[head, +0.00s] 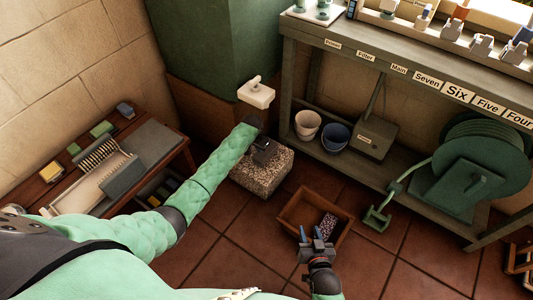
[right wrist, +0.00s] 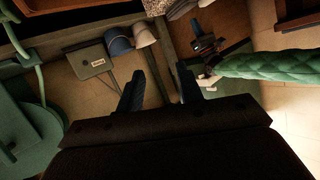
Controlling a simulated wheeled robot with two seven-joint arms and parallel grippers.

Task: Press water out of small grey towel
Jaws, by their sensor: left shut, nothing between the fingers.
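I cannot pick out the small grey towel for sure. A small speckled grey piece (head: 328,222) lies in a brown wooden crate (head: 290,215) on the floor; its material is too small to tell. My left gripper (head: 263,154) is shut and empty, over or at the near top of a speckled stone block (head: 270,180); it also shows in the right wrist view (right wrist: 206,45). My right gripper (head: 314,236) is open, with nothing between its fingers. It is at the near edge of the crate in the head view, and its fingers (right wrist: 160,75) stand apart in the wrist view.
A cream fixture (head: 256,93) is beyond my left gripper, by a green cabinet (head: 205,50). A low table (head: 50,185) at the left holds a rack and grey blocks. At the right, a bench (head: 360,55) stands over two buckets (head: 307,125) and a green reel (head: 480,160).

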